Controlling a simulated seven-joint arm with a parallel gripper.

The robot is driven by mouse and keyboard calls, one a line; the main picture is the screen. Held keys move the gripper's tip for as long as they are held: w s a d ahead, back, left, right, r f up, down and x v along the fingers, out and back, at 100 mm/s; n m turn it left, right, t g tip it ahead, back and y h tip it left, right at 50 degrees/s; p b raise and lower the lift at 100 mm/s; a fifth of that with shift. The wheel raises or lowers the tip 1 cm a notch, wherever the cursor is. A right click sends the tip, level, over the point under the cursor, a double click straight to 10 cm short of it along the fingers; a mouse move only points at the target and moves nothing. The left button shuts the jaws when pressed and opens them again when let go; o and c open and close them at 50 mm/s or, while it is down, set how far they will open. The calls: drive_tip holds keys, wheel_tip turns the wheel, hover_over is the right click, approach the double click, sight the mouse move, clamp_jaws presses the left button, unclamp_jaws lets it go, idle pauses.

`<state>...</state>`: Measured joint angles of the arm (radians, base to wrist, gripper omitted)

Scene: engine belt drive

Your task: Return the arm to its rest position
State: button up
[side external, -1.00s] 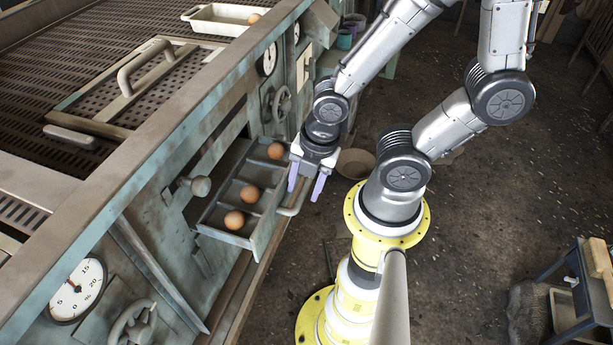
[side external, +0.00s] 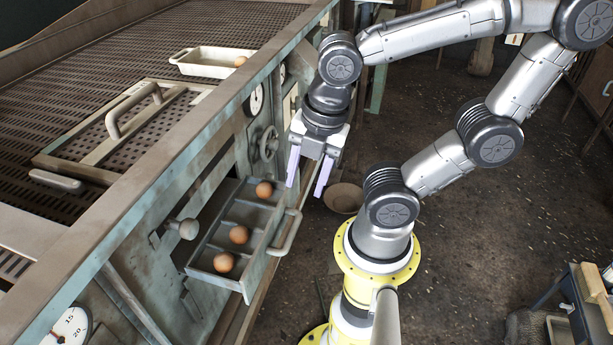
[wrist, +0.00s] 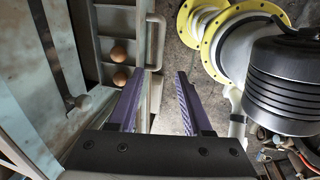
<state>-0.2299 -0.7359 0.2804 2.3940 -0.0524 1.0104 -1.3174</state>
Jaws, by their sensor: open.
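My gripper (side external: 307,178) is open and empty, its purple fingers pointing down. It hangs in the air above and to the right of the pulled-out drawer (side external: 258,263), near the drawer's handle. The fingers also show apart in the wrist view (wrist: 157,90), with nothing between them. The arm is bent, with its upper links raised to the right above the yellow base. In the drawer lie brown eggs: one at the back (side external: 264,190), one in the middle (side external: 239,234) and one at the front (side external: 223,262).
A cream tray (side external: 205,64) with an egg (side external: 240,61) stands on the slatted machine top. The machine's edge, a knob (side external: 188,229) and the drawer handle (side external: 287,234) lie left of my gripper. A bowl (side external: 343,198) sits on the floor. A small table (side external: 585,300) stands at the lower right.

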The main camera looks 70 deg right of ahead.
idle(0.5)
drive_tip(key=r+m+t, duration=0.1)
drive_tip(key=m, duration=0.5)
drive_tip(key=w+d+r+m+t, duration=0.1)
drive_tip(key=r+m, duration=0.1)
drive_tip(key=m, duration=0.4)
drive_tip(key=w+d+r+m+t, duration=0.1)
drive_tip(key=r+m, duration=0.1)
drive_tip(key=m, duration=0.4)
drive_tip(key=shift+d, duration=0.15)
